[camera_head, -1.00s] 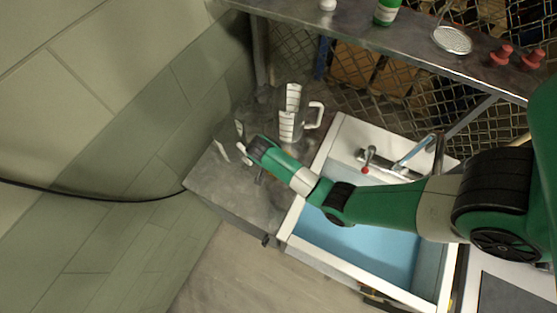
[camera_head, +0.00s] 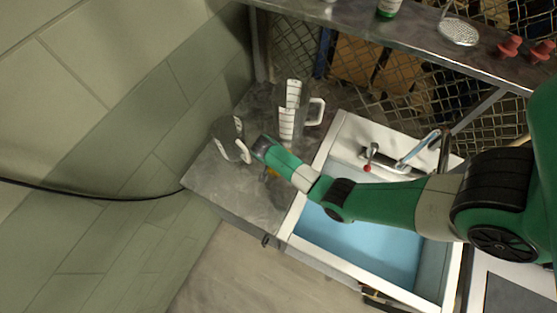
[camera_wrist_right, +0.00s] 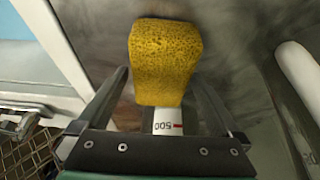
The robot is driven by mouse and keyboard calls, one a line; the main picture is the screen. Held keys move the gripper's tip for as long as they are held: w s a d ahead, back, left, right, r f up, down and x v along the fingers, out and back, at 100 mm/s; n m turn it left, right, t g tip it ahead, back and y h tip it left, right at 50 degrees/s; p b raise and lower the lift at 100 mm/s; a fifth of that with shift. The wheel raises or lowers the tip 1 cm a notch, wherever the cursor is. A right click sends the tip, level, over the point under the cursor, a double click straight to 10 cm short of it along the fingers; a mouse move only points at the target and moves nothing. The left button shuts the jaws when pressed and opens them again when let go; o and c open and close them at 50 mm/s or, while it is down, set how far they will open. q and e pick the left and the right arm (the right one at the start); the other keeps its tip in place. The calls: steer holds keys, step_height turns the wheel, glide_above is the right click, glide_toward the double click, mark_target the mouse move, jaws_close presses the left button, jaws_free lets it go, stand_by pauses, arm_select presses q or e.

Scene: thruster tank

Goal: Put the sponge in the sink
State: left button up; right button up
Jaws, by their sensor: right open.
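The yellow sponge (camera_wrist_right: 165,62) stands out in the right wrist view, between and ahead of my right gripper's fingers (camera_wrist_right: 160,80). The fingers are spread, with a gap on both sides of the sponge. In the head view only a small yellow bit of the sponge (camera_head: 272,172) shows on the grey counter beside my right wrist; my arm hides the rest. The sink (camera_head: 365,278), with a white rim and blue basin, lies right of the counter, with my right arm reaching across above it. My left gripper is not in view.
Clear measuring jugs (camera_head: 287,123) stand at the back of the counter, and another (camera_head: 226,140) is left of my wrist. A faucet (camera_head: 415,150) rises at the sink's back edge. A metal shelf (camera_head: 410,45) runs above. The counter's front left is clear.

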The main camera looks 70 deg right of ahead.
steer(key=shift+f, duration=0.15)
steer(key=c, duration=1.2)
steer(key=r+p, duration=0.1)
steer(key=r, duration=0.1)
steer(key=s+a+r+p, duration=0.1)
steer(key=r, duration=0.2)
steer(key=r+p, duration=0.2)
steer(key=shift+s+a+r, duration=0.4)
steer(key=shift+s+a+r+p, duration=0.6)
steer(key=shift+s+a+r, duration=0.35)
steer(key=shift+s+a, duration=0.4)
steer(key=shift+s+a+r+p, duration=0.6)
steer(key=shift+s+a+r, duration=0.5)
steer(key=shift+s, duration=0.45)
steer(key=shift+s+a+r+p, duration=0.6)
steer(key=shift+s+a+r, duration=0.25)
steer(key=shift+s+a, duration=0.55)
